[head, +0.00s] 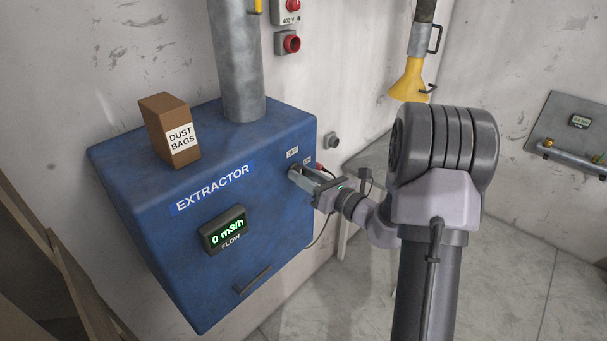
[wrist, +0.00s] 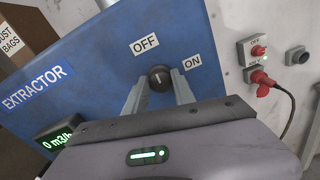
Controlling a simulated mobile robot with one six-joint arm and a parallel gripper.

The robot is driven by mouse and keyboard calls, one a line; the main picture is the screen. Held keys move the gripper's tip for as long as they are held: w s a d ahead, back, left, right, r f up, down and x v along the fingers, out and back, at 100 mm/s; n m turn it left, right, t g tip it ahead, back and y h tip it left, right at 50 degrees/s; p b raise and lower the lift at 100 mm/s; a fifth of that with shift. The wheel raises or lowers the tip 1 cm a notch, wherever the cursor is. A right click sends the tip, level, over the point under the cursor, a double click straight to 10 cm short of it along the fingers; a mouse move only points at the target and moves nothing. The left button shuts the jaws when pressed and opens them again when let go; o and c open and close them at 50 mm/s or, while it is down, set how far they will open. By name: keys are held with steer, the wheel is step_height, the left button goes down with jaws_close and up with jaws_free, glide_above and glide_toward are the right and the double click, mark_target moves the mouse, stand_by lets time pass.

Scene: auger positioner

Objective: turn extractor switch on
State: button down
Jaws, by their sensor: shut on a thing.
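The blue extractor box (head: 262,215) hangs at the left in the head view, and its flow display (head: 226,233) reads 0 m3/h. The extractor switch is a dark round knob (wrist: 160,78) with a white mark, seen in the wrist view between the OFF label (wrist: 145,44) and the ON label (wrist: 192,63). The white mark stands nearly upright in the picture, tilted slightly left. My gripper (wrist: 159,92) is shut on the knob, one finger on each side. In the head view my gripper (head: 298,178) reaches the box's front from the right and hides most of the knob.
A dust bags carton (head: 170,128) stands on the box beside a grey duct (head: 238,60). A red plug (wrist: 262,78) with a cable is on the wall right of the box. A yellow nozzle (head: 411,80) hangs behind my arm. The floor at the right is clear.

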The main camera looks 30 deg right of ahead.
steer(key=m+p, duration=0.1)
steer(key=m, duration=0.1)
steer(key=m+p, duration=0.1)
steer(key=p, duration=0.1)
steer(key=shift+r+m, duration=0.2)
steer(key=shift+m, duration=0.2)
steer(key=m+p, duration=0.5)
steer(key=shift+d, duration=0.1)
steer(key=m+p, duration=0.3)
steer(key=m, duration=0.1)
steer(key=shift+m+g, duration=0.3)
steer(key=shift+f+m+p, duration=0.25)
steer(key=shift+m+p, duration=0.95)
steer(key=shift+m, duration=0.5)
steer(key=c, duration=1.1)
jaws_free()
steer(key=shift+o, duration=0.2)
